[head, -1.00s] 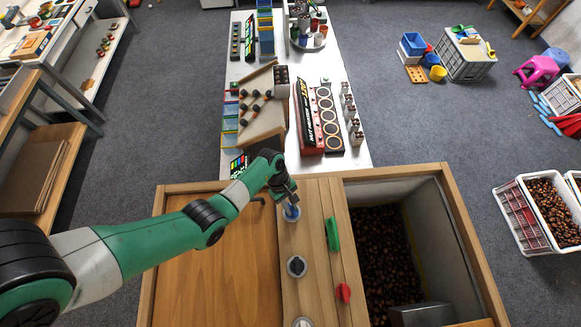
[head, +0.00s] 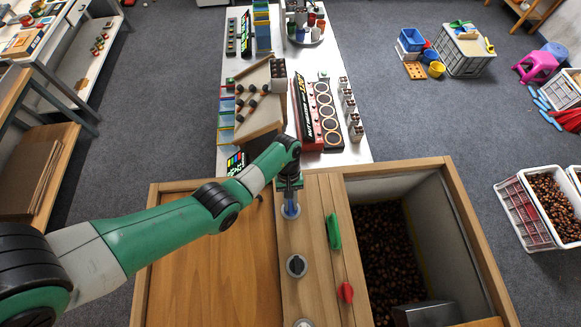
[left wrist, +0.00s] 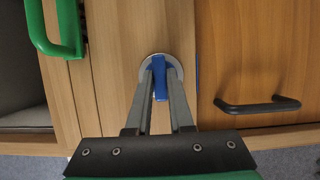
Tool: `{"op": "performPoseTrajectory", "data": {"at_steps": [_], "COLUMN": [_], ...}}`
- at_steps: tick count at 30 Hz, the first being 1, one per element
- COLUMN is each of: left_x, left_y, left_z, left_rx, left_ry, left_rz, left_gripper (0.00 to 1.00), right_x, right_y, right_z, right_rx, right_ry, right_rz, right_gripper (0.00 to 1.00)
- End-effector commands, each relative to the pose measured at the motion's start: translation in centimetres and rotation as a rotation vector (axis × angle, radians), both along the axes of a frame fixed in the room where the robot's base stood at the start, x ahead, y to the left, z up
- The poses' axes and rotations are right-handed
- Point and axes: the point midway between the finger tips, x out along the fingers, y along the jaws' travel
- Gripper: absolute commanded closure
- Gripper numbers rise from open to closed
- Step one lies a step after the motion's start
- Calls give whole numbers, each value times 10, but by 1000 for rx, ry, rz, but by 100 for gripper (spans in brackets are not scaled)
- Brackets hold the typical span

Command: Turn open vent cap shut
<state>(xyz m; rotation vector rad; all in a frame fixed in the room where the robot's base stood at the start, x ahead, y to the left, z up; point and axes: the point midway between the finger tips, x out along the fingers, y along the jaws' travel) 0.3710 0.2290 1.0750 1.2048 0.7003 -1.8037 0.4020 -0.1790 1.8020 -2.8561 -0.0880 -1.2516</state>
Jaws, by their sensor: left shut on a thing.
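A blue vent cap (left wrist: 160,84) sits on a round grey plate set in the wooden strip of the bin top. In the head view it is a small blue piece (head: 290,211) near the strip's far end, partly hidden by my left gripper (head: 290,202). In the left wrist view the fingers of my left gripper (left wrist: 161,72) lie on both sides of the blue grip and are shut on it. The grip's long side runs along the fingers. A black-topped round cap (head: 297,266) and a partly cut-off white cap (head: 303,322) lie nearer on the same strip. My right gripper is not seen.
A green handle (head: 333,232) and a red knob (head: 346,291) stand right of the caps. An open bin of chestnuts (head: 375,250) lies beyond them. A wooden lid (head: 215,265) with a black handle (left wrist: 257,105) lies on the left. A cluttered white table (head: 345,158) stands behind.

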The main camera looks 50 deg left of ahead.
Motion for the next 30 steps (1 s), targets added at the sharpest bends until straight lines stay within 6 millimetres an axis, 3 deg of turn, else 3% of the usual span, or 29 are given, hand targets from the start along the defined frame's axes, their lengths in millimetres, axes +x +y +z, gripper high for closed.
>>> {"op": "performPoseTrajectory", "data": {"at_steps": [10, 11, 16, 25, 30], "left_x": [0, 0, 0, 1, 6], "left_y": [0, 0, 0, 1, 8], "left_z": [0, 0, 0, 2, 23], "left_rx": [1, 1, 1, 1, 2], "left_ry": [0, 0, 0, -1, -4], "left_rz": [-2, -2, -1, -1, 1], "left_gripper": [100, 78, 50, 50, 50], "right_x": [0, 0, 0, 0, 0], "right_y": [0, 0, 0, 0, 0], "right_z": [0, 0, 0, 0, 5], "right_rx": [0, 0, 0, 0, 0], "right_ry": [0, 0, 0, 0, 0], "right_rz": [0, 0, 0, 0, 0], "right_gripper": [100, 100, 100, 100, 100]}}
